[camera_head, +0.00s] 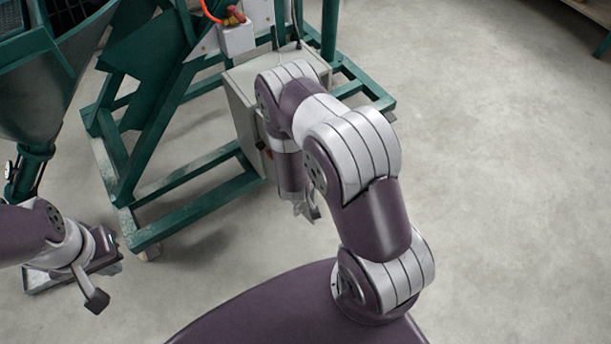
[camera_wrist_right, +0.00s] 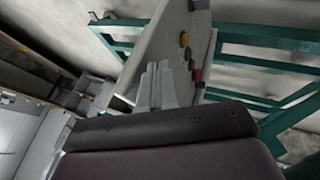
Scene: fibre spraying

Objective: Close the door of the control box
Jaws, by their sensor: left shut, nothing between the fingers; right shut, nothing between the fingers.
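The control box (camera_head: 243,105) is a light grey box by the green frame in the head view, partly hidden behind my right arm. A light grey panel of it with yellow, green and red buttons (camera_wrist_right: 187,52) shows in the right wrist view. I cannot tell how far its door stands open. My right gripper (camera_head: 308,211) is low in front of the box, shut and empty. Its fingers (camera_wrist_right: 168,84) overlap the panel's lower part in the right wrist view; whether they touch it is unclear. My left gripper (camera_head: 97,296) is shut and empty at the lower left, away from the box.
A green steel frame (camera_head: 190,206) stands on the floor around the box. A grey-green hopper (camera_head: 50,85) is at the upper left. A white box with a red connector (camera_head: 236,38) is above the control box. The concrete floor (camera_head: 490,150) to the right is clear.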

